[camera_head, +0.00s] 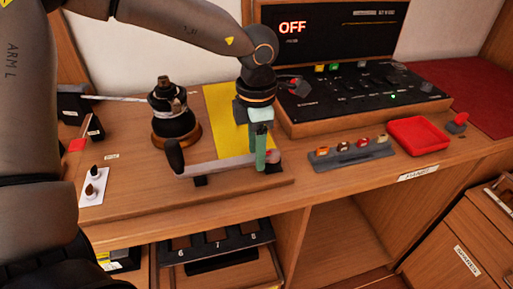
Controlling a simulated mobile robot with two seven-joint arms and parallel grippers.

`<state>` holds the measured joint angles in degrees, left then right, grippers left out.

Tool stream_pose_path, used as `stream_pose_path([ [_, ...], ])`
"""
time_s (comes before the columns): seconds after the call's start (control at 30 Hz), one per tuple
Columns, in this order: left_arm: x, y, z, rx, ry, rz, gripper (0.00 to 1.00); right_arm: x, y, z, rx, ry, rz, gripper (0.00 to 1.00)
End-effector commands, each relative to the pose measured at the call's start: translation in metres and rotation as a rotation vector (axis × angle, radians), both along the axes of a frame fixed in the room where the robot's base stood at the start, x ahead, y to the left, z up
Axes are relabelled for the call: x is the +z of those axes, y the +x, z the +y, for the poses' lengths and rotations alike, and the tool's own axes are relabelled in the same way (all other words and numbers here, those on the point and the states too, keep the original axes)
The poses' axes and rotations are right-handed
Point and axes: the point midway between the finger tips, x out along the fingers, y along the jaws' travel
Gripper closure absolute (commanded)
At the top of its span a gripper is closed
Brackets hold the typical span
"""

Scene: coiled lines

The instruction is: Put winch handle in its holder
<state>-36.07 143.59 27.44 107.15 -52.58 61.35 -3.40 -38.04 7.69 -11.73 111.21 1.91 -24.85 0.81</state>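The winch handle is a grey bar (222,165) with an upright black grip (175,157) at its left end. It lies across the front of the wooden counter, over a small black bracket (200,181); I cannot tell whether it touches the bracket. My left gripper (260,160) points down at the bar's right end, its green fingers overlapping that end. The fingers overlap each other in this view, so their gap is hidden. A dark winch (173,118) on a bronze base stands behind the handle. No holder is clearly identifiable. My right gripper is out of view.
A yellow sheet (226,112) lies behind the bar. A black panel (360,92) reading OFF stands behind right. A grey strip with several coloured knobs (350,153) and a red tray (418,135) are to the right. Shelves open below the counter edge.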

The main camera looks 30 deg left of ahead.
Motion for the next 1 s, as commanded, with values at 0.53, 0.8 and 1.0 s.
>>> stream_pose_path([
  [0.53, 0.000, 0.000, 0.000, 0.000, -0.001, 0.001, 0.12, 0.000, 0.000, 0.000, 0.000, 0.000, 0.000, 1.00],
  [0.8, 0.011, 0.000, 0.000, 0.000, 0.001, -0.001, 0.12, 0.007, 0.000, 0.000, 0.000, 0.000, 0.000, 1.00],
  [1.0, 0.036, 0.000, 0.000, 0.001, 0.000, -0.001, 0.12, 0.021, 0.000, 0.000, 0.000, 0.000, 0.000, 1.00],
])
